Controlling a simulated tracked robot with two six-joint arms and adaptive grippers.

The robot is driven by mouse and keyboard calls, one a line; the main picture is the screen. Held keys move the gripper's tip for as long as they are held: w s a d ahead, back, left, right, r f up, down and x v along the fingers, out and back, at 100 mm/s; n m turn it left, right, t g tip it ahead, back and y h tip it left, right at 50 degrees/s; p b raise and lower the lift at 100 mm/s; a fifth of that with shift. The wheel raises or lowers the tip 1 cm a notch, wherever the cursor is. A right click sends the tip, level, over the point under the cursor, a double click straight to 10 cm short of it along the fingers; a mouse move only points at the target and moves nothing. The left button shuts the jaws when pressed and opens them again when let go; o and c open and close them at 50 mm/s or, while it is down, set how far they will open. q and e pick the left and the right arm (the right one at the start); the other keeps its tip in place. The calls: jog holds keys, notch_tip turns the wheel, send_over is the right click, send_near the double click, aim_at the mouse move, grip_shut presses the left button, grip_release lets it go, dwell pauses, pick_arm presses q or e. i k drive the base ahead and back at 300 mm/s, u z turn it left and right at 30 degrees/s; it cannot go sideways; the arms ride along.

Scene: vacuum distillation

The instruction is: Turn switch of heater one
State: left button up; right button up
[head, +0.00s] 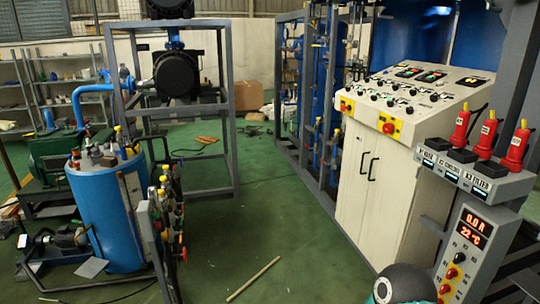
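A grey switch box (474,176) at the right carries three upright red handles: left (460,128), middle (486,136) and right (515,148). I cannot tell which control is the switch of heater one. Neither gripper is in view.
A cream control cabinet (376,188) with a sloped console (408,92) stands left of the switch box. A blue tank (105,215) and a grey frame (231,120) stand at the left. A stick (253,279) lies on the green floor (262,228), which is mostly clear in the middle.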

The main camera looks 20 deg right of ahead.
aim_at(451, 272)
jog(key=z, duration=0.45)
jog(key=i, duration=1.15)
jog(key=z, duration=1.1)
jog(key=i, duration=0.55)
jog(key=z, duration=0.25)
jog(key=k, duration=0.9)
jog(key=z, duration=0.2)
jog(key=i, duration=0.9)
jog(key=u, duration=0.1)
